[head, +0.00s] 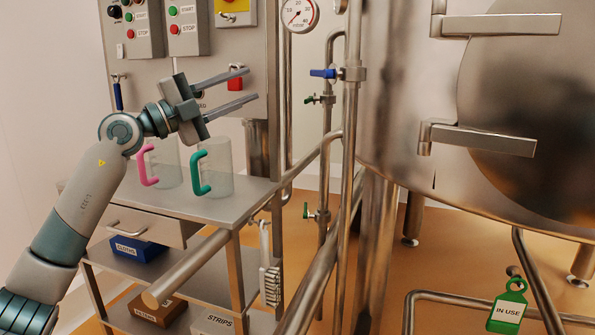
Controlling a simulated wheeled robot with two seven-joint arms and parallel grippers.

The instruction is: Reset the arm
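My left arm comes in from the left and rises over the steel table. My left gripper (250,88) is open, its two grey fingers apart and pointing right, with nothing between them. It is raised above two clear jugs, in front of the control panel. One jug has a pink handle (146,166) and the other a green handle (197,174); both stand upright on the table. The gripper appears apart from both jugs. My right gripper is not in view.
The steel table (235,205) has a drawer and lower shelves with boxes. Pipes with blue-handled (323,73) and green-handled valves rise right of it. A large steel vessel (400,110) fills the right. A brush (269,275) hangs at the table's side. A green "IN USE" tag (508,309) hangs lower right.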

